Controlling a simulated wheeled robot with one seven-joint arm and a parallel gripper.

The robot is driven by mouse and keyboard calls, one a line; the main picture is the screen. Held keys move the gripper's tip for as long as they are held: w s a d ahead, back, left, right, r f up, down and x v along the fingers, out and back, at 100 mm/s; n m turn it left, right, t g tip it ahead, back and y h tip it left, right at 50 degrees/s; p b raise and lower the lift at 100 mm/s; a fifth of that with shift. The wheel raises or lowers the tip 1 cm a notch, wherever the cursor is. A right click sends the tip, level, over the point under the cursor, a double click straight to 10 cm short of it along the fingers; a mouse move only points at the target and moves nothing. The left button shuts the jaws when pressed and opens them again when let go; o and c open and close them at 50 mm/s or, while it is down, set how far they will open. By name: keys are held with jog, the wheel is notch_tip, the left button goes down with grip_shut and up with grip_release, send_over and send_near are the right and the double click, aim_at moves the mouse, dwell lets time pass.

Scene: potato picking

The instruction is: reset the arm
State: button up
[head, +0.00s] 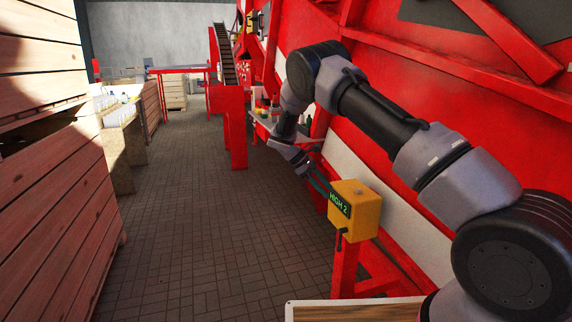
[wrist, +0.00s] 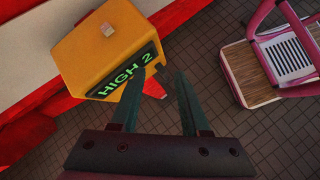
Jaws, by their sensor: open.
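My arm reaches from the lower right of the head view and bends down toward a yellow box (head: 355,208) with a green "HIGH 2" display, mounted on a red post. My gripper (head: 318,180) is just left of and behind that box in the head view. In the wrist view, the gripper (wrist: 163,85) is open, with two dark green fingers apart and nothing between them. The yellow box (wrist: 105,52) is at the upper left there, its display beside the left finger. Whether that finger touches the box I cannot tell.
A large red machine (head: 440,75) runs along the right. Stacked wooden crates (head: 60,205) stand at the left. The paved aisle (head: 195,215) between them is clear. The wrist view also shows a pink-framed thing with a wooden surface (wrist: 245,75) at the upper right.

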jog(key=s+d+r+m+t+y, duration=0.1)
jog(key=s+d+r+m+y, duration=0.2)
jog(key=r, duration=0.6)
jog(key=s+d+r+m+y, duration=0.25)
jog(key=s+r, duration=0.35)
jog(key=r, duration=0.3)
jog(key=s+d+r+m+t+y, duration=0.1)
jog(key=s+d+r+m+y, duration=0.2)
jog(key=r, duration=0.6)
jog(key=s+d+r+m+t+y, duration=0.1)
jog(key=s+r+m+t, duration=0.2)
jog(key=s, duration=0.9)
jog(key=s+d+r+m+t, duration=0.1)
jog(key=s+r+m+t, duration=0.2)
jog(key=s, duration=0.9)
notch_tip(320, 180, up, 2)
jog(key=shift+d+r+m+t+y, duration=0.15)
jog(key=shift+m+t+y, duration=0.2)
jog(key=shift+m, duration=0.7)
